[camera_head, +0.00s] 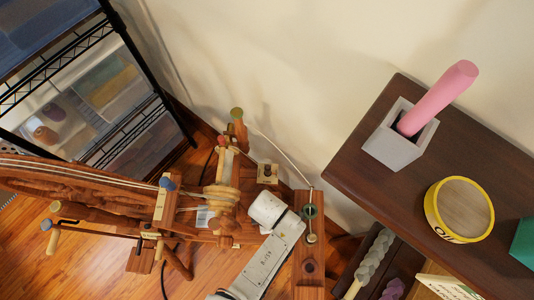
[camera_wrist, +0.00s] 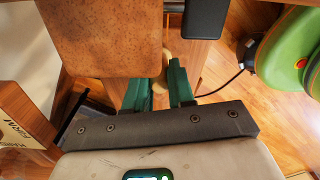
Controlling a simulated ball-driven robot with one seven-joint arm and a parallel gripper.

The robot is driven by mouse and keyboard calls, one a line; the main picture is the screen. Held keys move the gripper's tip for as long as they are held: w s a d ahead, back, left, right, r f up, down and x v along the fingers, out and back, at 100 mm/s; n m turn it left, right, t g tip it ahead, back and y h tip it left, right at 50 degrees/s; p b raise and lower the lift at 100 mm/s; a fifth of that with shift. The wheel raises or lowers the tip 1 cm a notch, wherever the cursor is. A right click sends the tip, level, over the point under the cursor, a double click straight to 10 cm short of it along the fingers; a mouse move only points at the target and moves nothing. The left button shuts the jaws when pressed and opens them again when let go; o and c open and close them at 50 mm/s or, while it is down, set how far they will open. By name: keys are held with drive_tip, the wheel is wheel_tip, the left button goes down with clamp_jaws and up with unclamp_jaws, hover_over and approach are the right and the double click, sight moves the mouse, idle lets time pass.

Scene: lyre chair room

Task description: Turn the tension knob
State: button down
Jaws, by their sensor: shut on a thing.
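In the wrist view, my gripper (camera_wrist: 159,86) has two dark green fingers, shut on a small pale wooden knob (camera_wrist: 162,77). A reddish-brown block (camera_wrist: 104,38) in front covers part of the knob and the left fingertip. In the head view, the wooden spinning wheel (camera_head: 72,184) stands at the lower left, with several turned parts and pegs. My white arm link reaches up beside it from the bottom. I cannot make out my fingertips or the held knob for certain in the head view.
A dark shelf top (camera_head: 372,158) at the right bears a grey pot (camera_head: 401,146) with a pink rod and a yellow-rimmed round tin (camera_head: 459,209). A black rack (camera_head: 128,130) stands at the upper left. A green rounded object (camera_wrist: 283,62) is right in the wrist view.

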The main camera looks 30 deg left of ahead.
drive_tip(key=shift+m, duration=2.9)
drive_tip(key=c, duration=1)
unclamp_jaws()
drive_tip(key=shift+o, duration=0.2)
wheel_tip(320, 180, up, 11)
drive_tip(key=p, duration=0.2)
drive_tip(key=shift+f, duration=0.1)
